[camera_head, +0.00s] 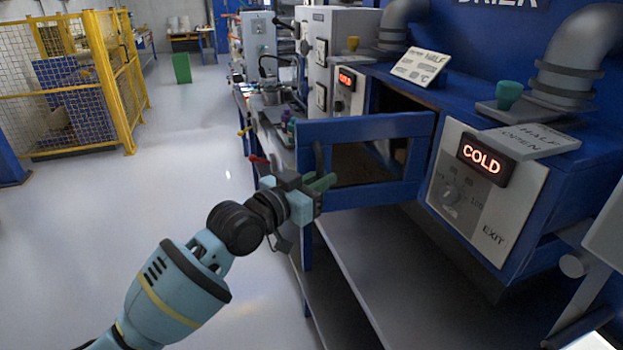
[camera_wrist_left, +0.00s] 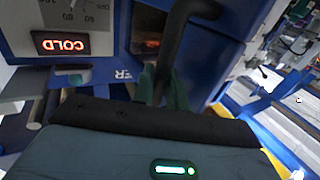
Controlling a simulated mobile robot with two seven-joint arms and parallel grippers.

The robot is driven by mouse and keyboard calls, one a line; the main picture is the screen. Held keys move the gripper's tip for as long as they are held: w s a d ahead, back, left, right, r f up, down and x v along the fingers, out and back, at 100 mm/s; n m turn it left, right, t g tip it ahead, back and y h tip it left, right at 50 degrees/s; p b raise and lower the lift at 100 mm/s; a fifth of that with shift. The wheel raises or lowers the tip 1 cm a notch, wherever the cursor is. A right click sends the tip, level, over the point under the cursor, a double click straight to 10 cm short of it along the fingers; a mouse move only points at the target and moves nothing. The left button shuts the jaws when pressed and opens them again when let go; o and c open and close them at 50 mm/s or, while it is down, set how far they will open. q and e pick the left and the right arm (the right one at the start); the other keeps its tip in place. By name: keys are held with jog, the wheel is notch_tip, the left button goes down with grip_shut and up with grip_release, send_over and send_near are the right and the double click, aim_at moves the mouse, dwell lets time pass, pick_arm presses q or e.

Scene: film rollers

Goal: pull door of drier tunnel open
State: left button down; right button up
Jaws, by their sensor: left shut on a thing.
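The drier tunnel door (camera_head: 375,127) is a blue frame with a window opening. It stands swung out from the dark tunnel opening (camera_head: 392,100), its free end toward the left. My left gripper (camera_head: 322,183) is at that free end, its green fingers shut on the door handle. The handle is mostly hidden in the head view. In the left wrist view the handle (camera_wrist_left: 178,42) is a dark bar running down between the green fingers (camera_wrist_left: 164,90). My right gripper is not in view.
A control panel (camera_head: 462,195) with a lit COLD display (camera_head: 480,159) is right of the door. A bench with bottles lies behind the door. Open floor (camera_head: 190,170) is to the left, before a yellow fence (camera_head: 112,75).

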pick_arm(q)
jog(key=shift+s+d, duration=0.1)
jog(key=shift+s, duration=0.05)
jog(key=c, duration=1.5)
grip_release()
jog(key=v, duration=0.7)
jog(key=shift+s+a, duration=0.2)
jog(key=shift+a, duration=0.1)
